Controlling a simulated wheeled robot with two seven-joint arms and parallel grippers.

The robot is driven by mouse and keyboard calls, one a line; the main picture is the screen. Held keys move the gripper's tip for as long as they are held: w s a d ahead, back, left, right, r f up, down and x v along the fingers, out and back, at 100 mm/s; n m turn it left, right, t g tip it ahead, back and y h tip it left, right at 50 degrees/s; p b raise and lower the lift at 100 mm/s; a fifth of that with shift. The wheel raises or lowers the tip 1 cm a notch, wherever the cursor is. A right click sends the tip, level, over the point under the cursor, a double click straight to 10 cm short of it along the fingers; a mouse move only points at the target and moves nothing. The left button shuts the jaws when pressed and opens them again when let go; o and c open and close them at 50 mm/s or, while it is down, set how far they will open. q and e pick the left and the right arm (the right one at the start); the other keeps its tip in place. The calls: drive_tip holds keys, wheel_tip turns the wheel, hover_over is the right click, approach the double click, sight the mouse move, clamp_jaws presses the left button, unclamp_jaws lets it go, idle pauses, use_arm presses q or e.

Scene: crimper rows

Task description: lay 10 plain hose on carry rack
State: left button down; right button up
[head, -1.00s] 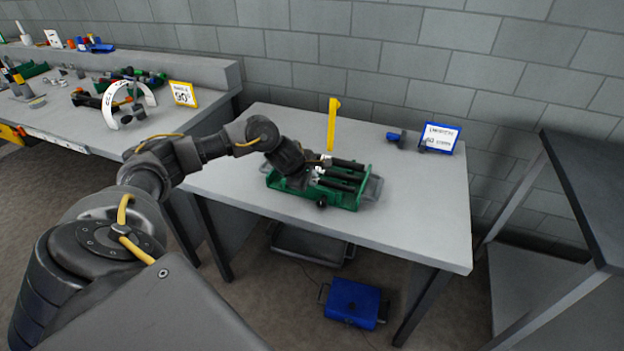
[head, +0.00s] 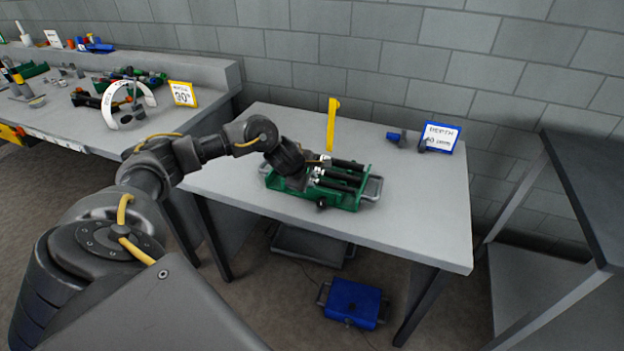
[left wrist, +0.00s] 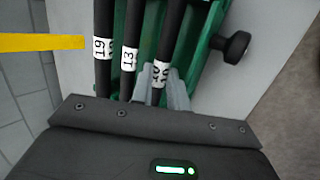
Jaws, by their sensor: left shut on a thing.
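A green carry rack (head: 335,203) stands on the middle table, with several black hoses lying along it. In the left wrist view, three black hoses run side by side over the green rack (left wrist: 209,22). White labels mark them: the 19 hose (left wrist: 104,20) at the left, the 13 hose (left wrist: 132,25) in the middle, and at the right one whose label looks like 10, the 10 hose (left wrist: 171,30). My left gripper (head: 312,177) is at the rack's left part. Its grey fingers (left wrist: 161,95) are shut on the 10 hose, just below its label. My right gripper is not in view.
A yellow upright strip (head: 332,122) stands behind the rack. A blue-framed sign (head: 439,137) and a small blue object (head: 394,137) are at the table's back right. A blue case (head: 353,303) lies on the floor. The table's right side is clear.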

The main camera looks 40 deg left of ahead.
use_arm(q)
drive_tip(key=shift+s+d+f+b, duration=0.1)
drive_tip(key=shift+s+f+b, duration=0.25)
drive_tip(key=shift+f+b, duration=0.25)
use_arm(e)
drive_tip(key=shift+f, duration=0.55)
use_arm(q)
drive_tip(key=c, duration=1.4)
unclamp_jaws()
drive_tip(key=shift+f, duration=0.1)
drive_tip(key=shift+r, duration=0.25)
drive_tip(key=shift+o, duration=0.6)
drive_tip(key=p+v, duration=0.1)
drive_tip(key=v, duration=0.8)
drive_tip(key=shift+r, duration=0.5)
drive_tip(key=shift+s+r, duration=0.2)
drive_tip(key=shift+r, duration=0.35)
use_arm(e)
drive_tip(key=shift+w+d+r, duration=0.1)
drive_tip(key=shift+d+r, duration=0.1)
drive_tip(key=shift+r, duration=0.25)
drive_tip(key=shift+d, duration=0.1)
